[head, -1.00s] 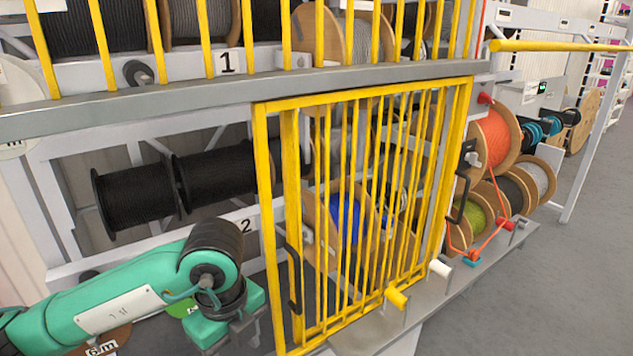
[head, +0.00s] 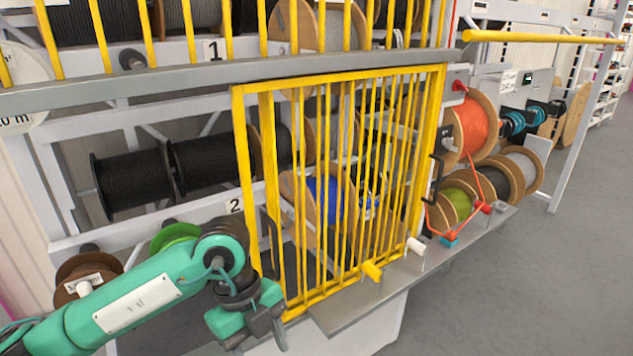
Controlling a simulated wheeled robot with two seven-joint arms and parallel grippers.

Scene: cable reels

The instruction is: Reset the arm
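My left arm, green with dark joints, comes in from the lower left. Its gripper (head: 258,338) points down near the bottom edge, in front of the lower left corner of the yellow barred gate (head: 340,75). Its two grey fingers look apart, with nothing seen between them; the tips are near the frame edge. My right arm and gripper are not in view.
Black cable reels (head: 213,165) and a blue reel (head: 325,198) sit behind the gate and rack frame. An orange reel (head: 472,128) stands at right above a grey ledge (head: 460,248) with yellow and white pegs. The grey floor (head: 540,290) at right is clear.

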